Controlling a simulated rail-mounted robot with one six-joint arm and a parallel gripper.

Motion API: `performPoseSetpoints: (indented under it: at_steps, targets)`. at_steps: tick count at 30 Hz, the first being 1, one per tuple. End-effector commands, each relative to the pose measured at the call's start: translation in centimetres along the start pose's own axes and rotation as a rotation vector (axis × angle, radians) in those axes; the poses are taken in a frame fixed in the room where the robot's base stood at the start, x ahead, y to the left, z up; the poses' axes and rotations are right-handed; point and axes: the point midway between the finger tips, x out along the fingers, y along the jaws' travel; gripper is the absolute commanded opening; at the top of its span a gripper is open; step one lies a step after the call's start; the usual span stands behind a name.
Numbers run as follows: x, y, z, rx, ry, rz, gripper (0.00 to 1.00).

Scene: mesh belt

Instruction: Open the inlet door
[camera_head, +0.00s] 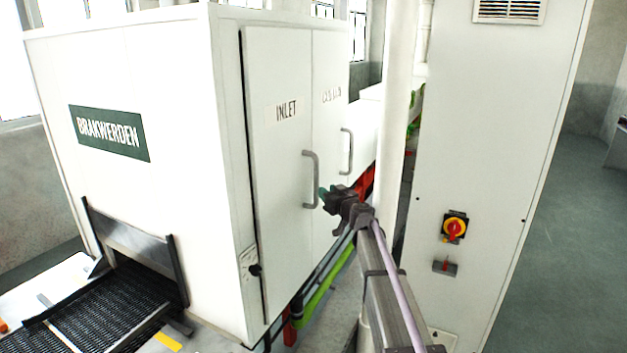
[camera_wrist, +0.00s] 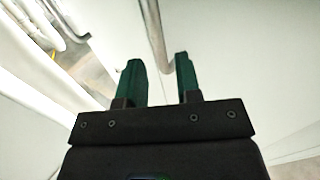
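The white inlet door (camera_head: 278,150) is on the side of the white machine, marked INLET. It looks closed, with a dark line along its left edge. Its grey handle (camera_head: 316,180) is a vertical bar near the door's right edge. My gripper (camera_head: 324,195) is just right of the handle's lower part, its green fingertips pointing to it. In the wrist view my gripper (camera_wrist: 160,78) is open, and the handle (camera_wrist: 156,38) appears in the gap between the two fingers. I cannot tell whether a finger touches it.
A second door (camera_head: 330,140) with its own handle (camera_head: 346,151) is right of the inlet door. A mesh belt (camera_head: 100,310) runs into the machine at lower left. A white cabinet (camera_head: 490,130) with a red and yellow switch (camera_head: 454,227) stands on the right, close to my arm.

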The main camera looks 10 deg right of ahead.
Motion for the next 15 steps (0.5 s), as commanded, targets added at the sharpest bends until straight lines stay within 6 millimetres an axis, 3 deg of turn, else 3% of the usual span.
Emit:
performPoseSetpoints:
  at_steps: [5, 15]
  targets:
    - [2.4, 0.1, 0.0, 0.001, 0.000, -0.001, 0.32]
    - [9.9, 0.1, 0.0, 0.002, -0.001, -0.002, 0.32]
